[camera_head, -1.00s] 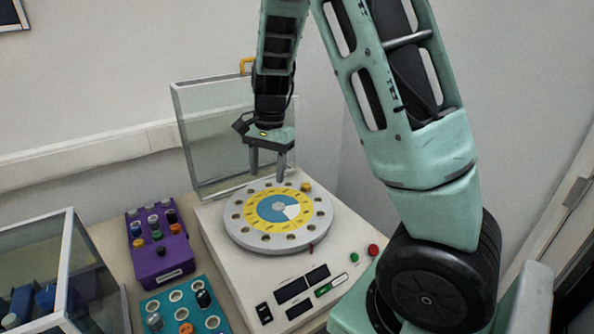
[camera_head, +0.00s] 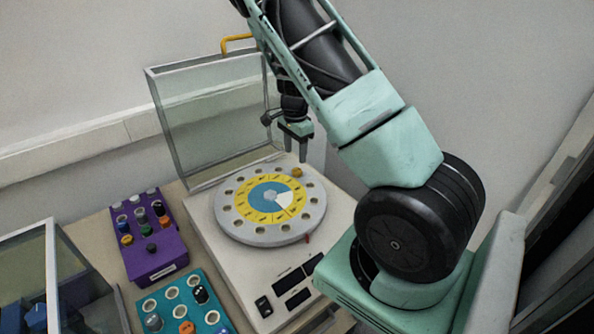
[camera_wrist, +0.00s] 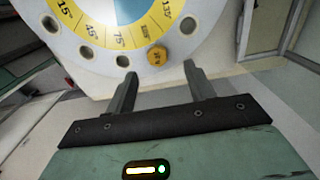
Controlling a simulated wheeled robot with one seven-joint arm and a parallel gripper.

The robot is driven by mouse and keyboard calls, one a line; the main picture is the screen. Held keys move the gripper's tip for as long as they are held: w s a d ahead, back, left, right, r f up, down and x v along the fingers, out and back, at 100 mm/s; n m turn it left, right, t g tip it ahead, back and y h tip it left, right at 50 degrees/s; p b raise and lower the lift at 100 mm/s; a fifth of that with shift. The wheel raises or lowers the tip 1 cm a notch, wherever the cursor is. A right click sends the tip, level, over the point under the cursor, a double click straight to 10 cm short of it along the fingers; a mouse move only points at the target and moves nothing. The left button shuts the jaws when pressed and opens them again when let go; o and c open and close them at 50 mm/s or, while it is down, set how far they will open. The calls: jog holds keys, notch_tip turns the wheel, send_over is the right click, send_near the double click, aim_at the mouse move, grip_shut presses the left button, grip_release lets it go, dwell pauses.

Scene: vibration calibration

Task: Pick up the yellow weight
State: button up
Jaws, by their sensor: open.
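The yellow weight (camera_head: 297,172) sits in a hole at the back-right rim of the round dial plate (camera_head: 228,232). The weight also shows in the wrist view (camera_wrist: 157,54), just beyond and between my fingertips. My gripper (camera_head: 295,152) is open and empty, near the weight on its far side. In the wrist view my gripper (camera_wrist: 162,74) points its two fingers toward the weight, with a gap between weight and fingers. I cannot tell the exact height of the fingertips.
The plate is on a white machine (camera_head: 205,226) with a raised clear lid (camera_head: 215,120) behind it. A purple rack (camera_head: 155,262) and a teal rack (camera_head: 165,292) with several weights stand at the left. A glass-sided case (camera_head: 85,285) is at the far left.

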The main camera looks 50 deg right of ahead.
aim_at(297, 170)
jog(key=f, duration=0.1)
jog(key=f+p, duration=0.1)
jog(key=f, duration=0.1)
jog(key=f+p, duration=0.1)
jog(key=f, duration=0.1)
jog(key=shift+s+d+f, duration=0.1)
jog(key=shift+s, duration=0.2)
jog(key=shift+f, duration=0.5)
jog(key=c, duration=1)
